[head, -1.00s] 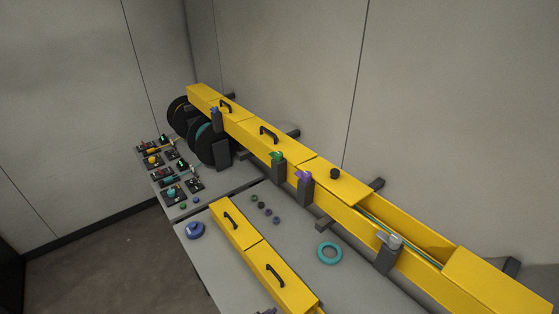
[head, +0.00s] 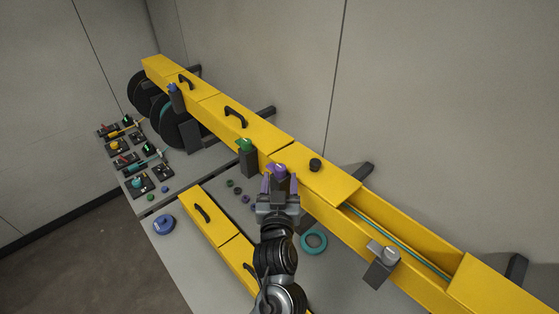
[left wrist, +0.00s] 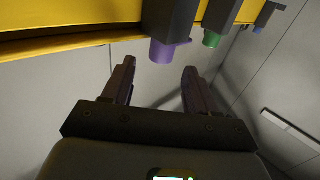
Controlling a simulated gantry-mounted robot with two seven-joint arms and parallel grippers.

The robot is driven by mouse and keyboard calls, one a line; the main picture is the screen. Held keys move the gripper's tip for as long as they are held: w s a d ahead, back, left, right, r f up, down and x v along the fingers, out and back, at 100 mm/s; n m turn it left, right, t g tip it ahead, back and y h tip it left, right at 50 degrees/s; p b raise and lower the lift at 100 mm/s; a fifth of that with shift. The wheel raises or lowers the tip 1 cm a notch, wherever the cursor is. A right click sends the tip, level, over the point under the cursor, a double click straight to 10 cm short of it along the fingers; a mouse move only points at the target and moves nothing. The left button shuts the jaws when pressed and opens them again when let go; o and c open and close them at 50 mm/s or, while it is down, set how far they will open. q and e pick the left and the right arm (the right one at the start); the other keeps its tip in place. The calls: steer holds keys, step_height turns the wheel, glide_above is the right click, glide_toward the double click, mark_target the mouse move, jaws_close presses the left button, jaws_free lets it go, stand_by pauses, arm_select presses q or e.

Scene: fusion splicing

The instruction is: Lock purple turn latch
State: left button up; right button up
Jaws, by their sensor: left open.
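The purple turn latch (head: 280,168) sits on a dark block on the front side of the long yellow duct. It also shows at the top of the left wrist view (left wrist: 163,51), where the picture looks upside down. My left gripper (head: 279,184) is open and empty, its two fingers close to the purple latch. In the left wrist view the purple latch lies just beyond the fingertips (left wrist: 159,68), roughly between them; I cannot tell whether they touch. My right gripper is not in view.
A green latch (head: 244,145), a blue latch (head: 172,88) and a grey latch (head: 383,252) line the yellow duct (head: 325,214). A teal ring (head: 314,243) and a yellow handled cover (head: 205,214) lie on the table.

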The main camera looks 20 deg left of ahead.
mark_target(276, 168)
arm_select(q)
steer(key=shift+p+x, duration=0.7)
steer(key=shift+x, duration=2.9)
steer(key=shift+c, duration=0.3)
steer(key=c, duration=0.9)
